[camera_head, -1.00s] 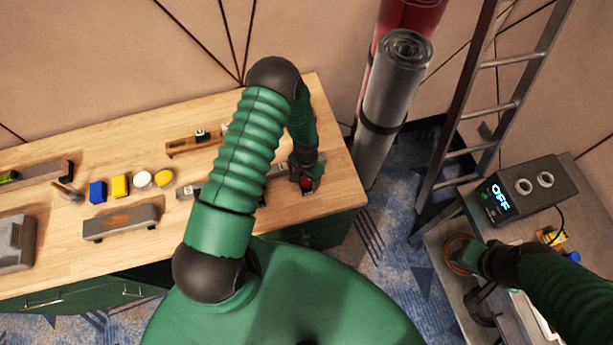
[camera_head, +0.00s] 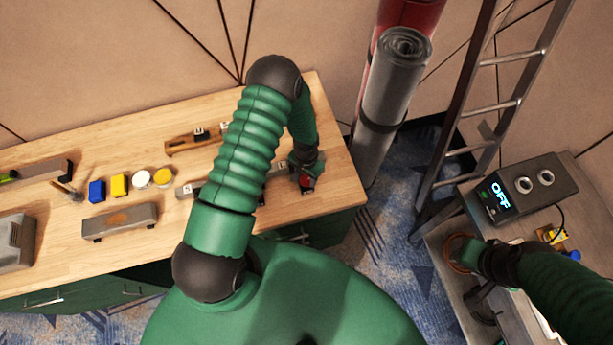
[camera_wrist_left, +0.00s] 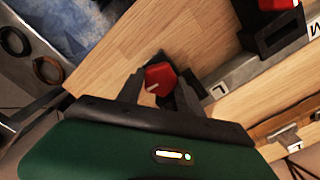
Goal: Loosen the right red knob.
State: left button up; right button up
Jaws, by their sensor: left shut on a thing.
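My left gripper (camera_head: 307,180) reaches down over the right end of the wooden bench. In the left wrist view my left gripper (camera_wrist_left: 158,88) has its two fingers on either side of a red knob (camera_wrist_left: 160,76) and is shut on it. This knob has a pale line on its face and sits on a dark block at the end of a grey rail; its red also shows in the head view (camera_head: 307,183). A second red knob (camera_wrist_left: 278,4) on a dark base is at the top of the wrist view. My right gripper (camera_head: 467,256) is low at the right; its fingers are unclear.
A side table at the right holds a dark box (camera_head: 530,187) reading OFF and a copper-coloured ring (camera_head: 457,262). A ladder (camera_head: 500,105) and rolls (camera_head: 395,85) stand behind.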

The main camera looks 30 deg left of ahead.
pick_arm(q)
jog(key=n+b, duration=0.2)
jog(key=n, duration=0.2)
jog(key=shift+f, duration=0.1)
jog(key=n+b, duration=0.2)
jog(key=n, duration=0.3)
jog(key=shift+n+b, duration=0.3)
jog(key=shift+n, duration=0.1)
jog(key=n+b, duration=0.1)
jog(key=n, duration=0.3)
jog(key=shift+n, duration=2.8)
jog(key=o, duration=1.1)
jog(key=shift+o, duration=1.2)
